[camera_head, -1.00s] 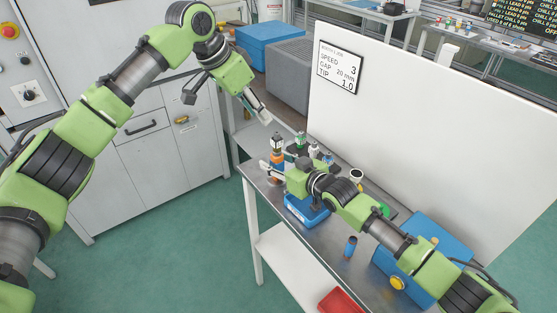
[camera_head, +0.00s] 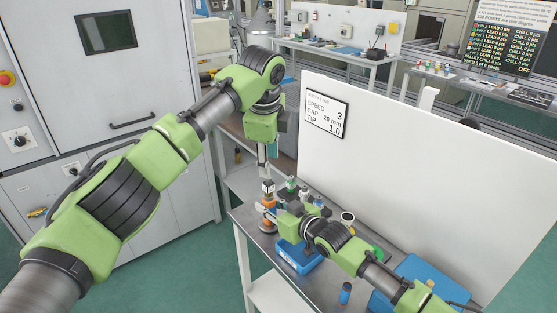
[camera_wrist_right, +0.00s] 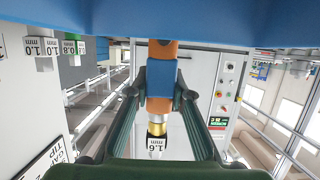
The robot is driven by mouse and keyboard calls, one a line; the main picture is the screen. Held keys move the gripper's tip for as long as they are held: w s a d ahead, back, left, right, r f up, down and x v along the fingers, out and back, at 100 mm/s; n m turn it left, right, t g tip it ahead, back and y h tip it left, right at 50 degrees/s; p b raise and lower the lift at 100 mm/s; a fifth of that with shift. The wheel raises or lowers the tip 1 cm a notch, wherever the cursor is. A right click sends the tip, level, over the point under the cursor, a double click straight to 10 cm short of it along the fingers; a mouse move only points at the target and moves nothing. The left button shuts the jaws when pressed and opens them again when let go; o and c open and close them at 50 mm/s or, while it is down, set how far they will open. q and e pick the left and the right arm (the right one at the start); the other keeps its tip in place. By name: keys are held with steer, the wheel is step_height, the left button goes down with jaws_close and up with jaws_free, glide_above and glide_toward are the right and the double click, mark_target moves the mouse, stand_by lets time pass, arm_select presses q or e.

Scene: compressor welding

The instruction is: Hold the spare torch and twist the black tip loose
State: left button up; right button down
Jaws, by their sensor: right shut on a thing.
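The spare torch is an orange upright body (camera_head: 268,204) with a tip on top, at the left end of the steel bench. In the right wrist view the torch's orange and blue body (camera_wrist_right: 161,78) leads to a brass neck and a tip (camera_wrist_right: 156,146) marked 1.6 mm, with black and white faces. My right gripper (camera_wrist_right: 160,92) is shut on the torch body, one finger on each side. My left gripper (camera_head: 266,163) points straight down just above the tip. Its finger gap is not clear, nor whether it touches the tip.
A blue tray (camera_head: 298,259) stands in front of the torch. Several small labelled tips (camera_head: 304,193) stand just right of it. A white panel (camera_head: 400,160) with a sign (camera_head: 327,114) closes the bench's back. A blue bottle (camera_head: 345,292) stands nearer the front.

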mark_target(269, 182)
arm_select(q)
steer(key=f+m+y, duration=0.1)
steer(key=f+m, duration=0.1)
steer(key=f, duration=0.1)
steer(key=w+f+m+y, duration=0.1)
steer(key=f+m, duration=0.1)
steer(key=f, duration=0.1)
steer(key=w+f+m+y, duration=0.1)
steer(key=f+m, duration=0.1)
steer(key=f, duration=0.2)
steer(key=shift+a+m, duration=0.2)
steer(key=shift+m, duration=0.2)
jaws_close()
steer(key=shift+c, duration=0.2)
jaws_free()
